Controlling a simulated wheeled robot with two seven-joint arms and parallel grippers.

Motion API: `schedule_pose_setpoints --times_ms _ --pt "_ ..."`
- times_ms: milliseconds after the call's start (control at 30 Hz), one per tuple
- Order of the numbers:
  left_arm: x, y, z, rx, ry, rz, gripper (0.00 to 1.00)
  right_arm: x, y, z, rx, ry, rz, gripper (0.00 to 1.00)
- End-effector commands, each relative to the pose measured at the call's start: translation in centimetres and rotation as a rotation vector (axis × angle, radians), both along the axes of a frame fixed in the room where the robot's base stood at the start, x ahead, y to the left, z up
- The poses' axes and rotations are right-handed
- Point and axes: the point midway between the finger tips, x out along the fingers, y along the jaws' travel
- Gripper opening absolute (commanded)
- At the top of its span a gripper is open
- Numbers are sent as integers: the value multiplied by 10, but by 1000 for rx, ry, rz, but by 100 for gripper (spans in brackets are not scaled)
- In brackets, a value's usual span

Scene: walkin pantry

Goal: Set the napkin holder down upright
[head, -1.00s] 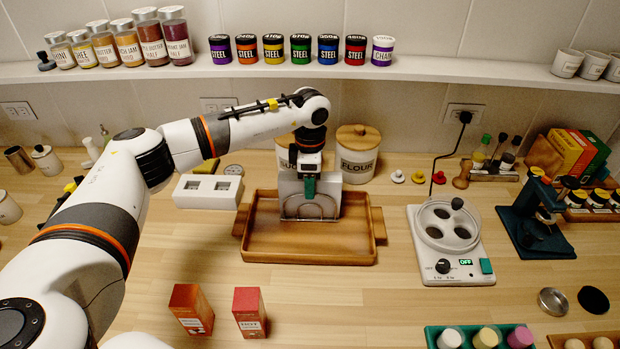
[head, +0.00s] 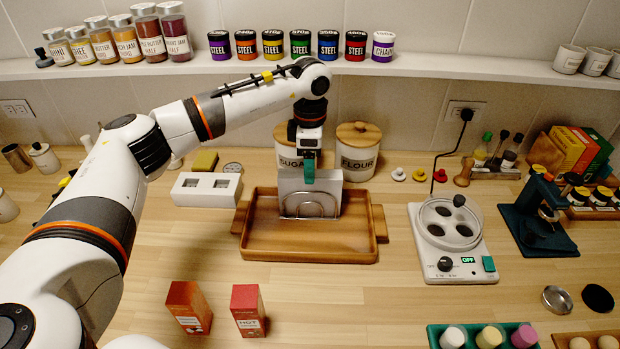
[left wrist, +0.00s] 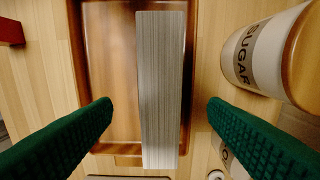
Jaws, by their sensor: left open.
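The napkin holder (head: 309,204), a wire frame with a block of white napkins (head: 328,190), stands upright on the wooden tray (head: 310,250), toward its back edge. In the left wrist view the napkins (left wrist: 161,90) show from above as a pale stack. My left gripper (head: 309,174) is just above the holder. Its green fingers (left wrist: 160,112) are open, one on each side of the napkins, with a gap on both sides. The lower part of the holder is hidden in the left wrist view. My right gripper is not in view.
Sugar (head: 288,150) and flour (head: 357,155) canisters stand close behind the tray. A white two-slot box (head: 207,189) is at its left, and a white appliance (head: 452,245) at its right. Two red boxes (head: 248,310) stand in front. Free counter lies between.

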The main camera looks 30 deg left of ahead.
Motion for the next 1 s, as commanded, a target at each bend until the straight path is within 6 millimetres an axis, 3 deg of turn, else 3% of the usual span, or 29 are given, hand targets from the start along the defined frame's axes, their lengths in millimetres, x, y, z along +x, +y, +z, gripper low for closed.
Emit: schedule_pose_setpoints --times_ms 200,400,1000 --pt "1 0 44 -1 -4 -1 68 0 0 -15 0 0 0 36" --pt "0 0 67 0 0 -1 68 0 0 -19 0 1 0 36" --pt "0 0 73 0 1 -1 68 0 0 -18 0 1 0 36"
